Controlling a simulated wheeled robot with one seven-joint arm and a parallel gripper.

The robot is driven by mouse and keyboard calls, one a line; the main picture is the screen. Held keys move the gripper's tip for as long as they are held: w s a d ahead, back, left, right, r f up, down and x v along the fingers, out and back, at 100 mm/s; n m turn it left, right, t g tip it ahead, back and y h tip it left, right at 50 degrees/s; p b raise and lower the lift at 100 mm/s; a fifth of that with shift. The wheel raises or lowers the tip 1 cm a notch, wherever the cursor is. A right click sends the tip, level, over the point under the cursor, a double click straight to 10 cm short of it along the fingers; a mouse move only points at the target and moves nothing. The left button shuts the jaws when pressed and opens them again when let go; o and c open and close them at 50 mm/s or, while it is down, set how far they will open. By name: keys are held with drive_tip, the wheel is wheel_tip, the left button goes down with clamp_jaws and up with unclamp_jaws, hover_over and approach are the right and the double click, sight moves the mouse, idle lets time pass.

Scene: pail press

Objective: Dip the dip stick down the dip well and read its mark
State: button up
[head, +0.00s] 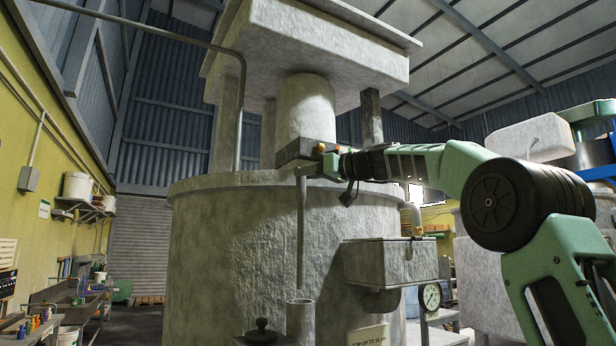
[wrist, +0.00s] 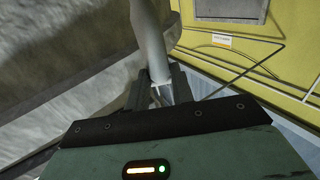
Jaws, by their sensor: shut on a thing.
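The dip stick (head: 301,225) is a thin grey rod hanging nearly upright in front of the large pale press drum (head: 215,240). My gripper (head: 306,168) is shut on its upper end, near the drum's rim. In the wrist view the grey rod (wrist: 151,45) runs between my gripper's fingers (wrist: 158,88). The dip well (head: 300,318) is a short grey tube below the stick, at the bottom of the head view. No mark on the stick is readable.
A dark knobbed lid (head: 262,328) sits left of the well. A grey box (head: 392,262) with a round gauge (head: 431,297) juts out at right. A sign (head: 368,336) reading "TOP UP TO", then unclear, stands low.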

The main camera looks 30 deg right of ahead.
drive_tip(key=shift+f+b, duration=0.65)
drive_tip(key=shift+f, duration=0.25)
drive_tip(key=shift+b, duration=0.4)
drive_tip(key=shift+f, duration=0.1)
